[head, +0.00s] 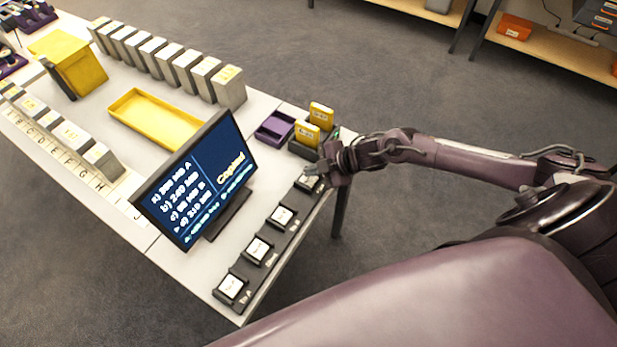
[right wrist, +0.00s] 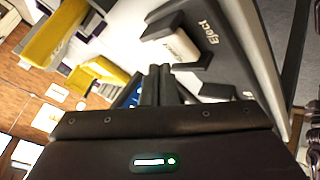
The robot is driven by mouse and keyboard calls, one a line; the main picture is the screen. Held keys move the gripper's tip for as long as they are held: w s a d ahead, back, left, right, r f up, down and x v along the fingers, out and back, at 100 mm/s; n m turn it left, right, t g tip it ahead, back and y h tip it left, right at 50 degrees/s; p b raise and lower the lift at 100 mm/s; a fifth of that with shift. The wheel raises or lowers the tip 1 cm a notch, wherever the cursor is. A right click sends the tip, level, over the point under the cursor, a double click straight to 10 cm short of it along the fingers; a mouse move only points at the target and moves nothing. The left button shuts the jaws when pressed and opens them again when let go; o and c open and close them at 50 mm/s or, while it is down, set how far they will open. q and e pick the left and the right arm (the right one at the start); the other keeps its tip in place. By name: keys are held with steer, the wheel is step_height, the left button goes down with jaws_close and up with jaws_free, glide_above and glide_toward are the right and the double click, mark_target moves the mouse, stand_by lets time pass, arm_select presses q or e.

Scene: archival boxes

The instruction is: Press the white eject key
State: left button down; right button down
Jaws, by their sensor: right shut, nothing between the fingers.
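The white eject key (right wrist: 182,46) sits in a dark housing marked "Eject" in the right wrist view. In the head view a white key (head: 309,183) lies at the far end of the key strip, partly covered by my right gripper. My right gripper (head: 322,176) is shut and empty, at that end of the strip. Its closed fingertips (right wrist: 160,70) show just beside the key in the right wrist view; I cannot tell whether they touch it. My left gripper is not in view.
Other white keys (head: 257,250) line the table's near edge. A screen (head: 200,180) reading "Copied" stands beside them. Yellow cartridges (head: 307,134) stand in a dark holder behind my gripper, near a purple tray (head: 274,128). A yellow tray (head: 155,119) and grey boxes (head: 229,88) stand farther back.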

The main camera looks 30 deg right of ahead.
mark_target(313, 179)
steer(key=shift+f, duration=0.1)
stand_by(0.3)
steer(key=shift+f, duration=0.35)
steer(key=shift+f+b, duration=0.5)
steer(key=shift+b, duration=0.1)
stand_by(0.7)
steer(key=shift+r, duration=0.1)
steer(key=shift+r+p, duration=0.8)
steer(key=shift+p, duration=0.05)
step_height(313, 179, up, 5)
steer(key=p, duration=0.4)
steer(key=shift+p, duration=0.35)
